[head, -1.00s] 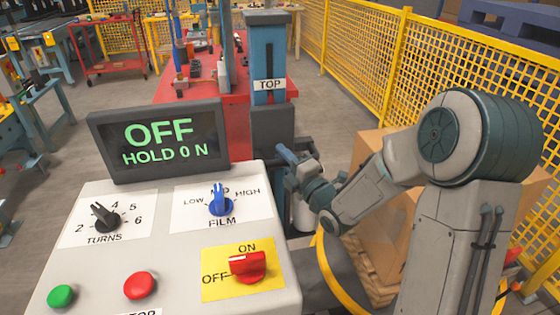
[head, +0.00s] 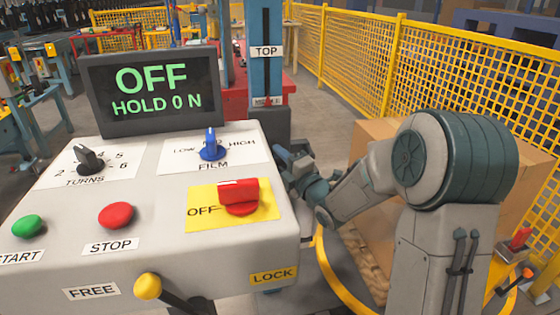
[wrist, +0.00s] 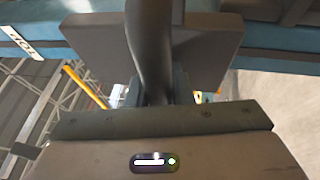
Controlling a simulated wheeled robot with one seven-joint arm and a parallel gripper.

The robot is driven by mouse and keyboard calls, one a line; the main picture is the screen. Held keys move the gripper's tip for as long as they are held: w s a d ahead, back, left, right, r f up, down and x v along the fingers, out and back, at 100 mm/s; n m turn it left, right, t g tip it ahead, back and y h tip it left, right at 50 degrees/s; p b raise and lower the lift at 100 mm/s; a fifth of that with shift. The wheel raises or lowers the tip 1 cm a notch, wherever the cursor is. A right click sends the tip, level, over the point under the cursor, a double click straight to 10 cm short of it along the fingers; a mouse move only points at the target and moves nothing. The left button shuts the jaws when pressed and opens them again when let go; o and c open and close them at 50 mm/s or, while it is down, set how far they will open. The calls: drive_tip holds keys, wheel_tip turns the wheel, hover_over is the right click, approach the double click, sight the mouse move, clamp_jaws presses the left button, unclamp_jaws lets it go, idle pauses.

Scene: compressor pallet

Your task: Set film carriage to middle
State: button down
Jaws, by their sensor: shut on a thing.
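The film carriage is a dark grey block (head: 270,124) on the blue mast (head: 266,75). In the wrist view a dark curved handle (wrist: 149,45) stands before a grey plate (wrist: 95,45), apparently the carriage. My gripper (wrist: 153,94) is shut on this handle. In the head view my gripper (head: 284,157) is beside the mast, with its fingertips unclear. A lever with a yellow knob (head: 148,286) stands between the FREE and LOCK labels, nearer FREE.
The control console (head: 120,245) fills the front left, with a screen (head: 155,90) reading OFF, HOLD 0 N. A yellow mesh fence (head: 450,80) runs along the right. Boxes (head: 375,145) stand beyond my arm. A yellow hoop (head: 325,260) lies below it.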

wheel_tip(320, 180, down, 4)
drive_tip(key=b, duration=0.3)
drive_tip(key=shift+d+r, duration=0.1)
drive_tip(key=shift+r, duration=0.05)
drive_tip(key=c, duration=1.6)
unclamp_jaws()
drive_tip(key=shift+r, duration=0.1)
drive_tip(key=shift+o, duration=0.2)
drive_tip(key=shift+s, duration=0.1)
drive_tip(key=v, duration=1.3)
drive_tip(key=shift+s+d, duration=0.25)
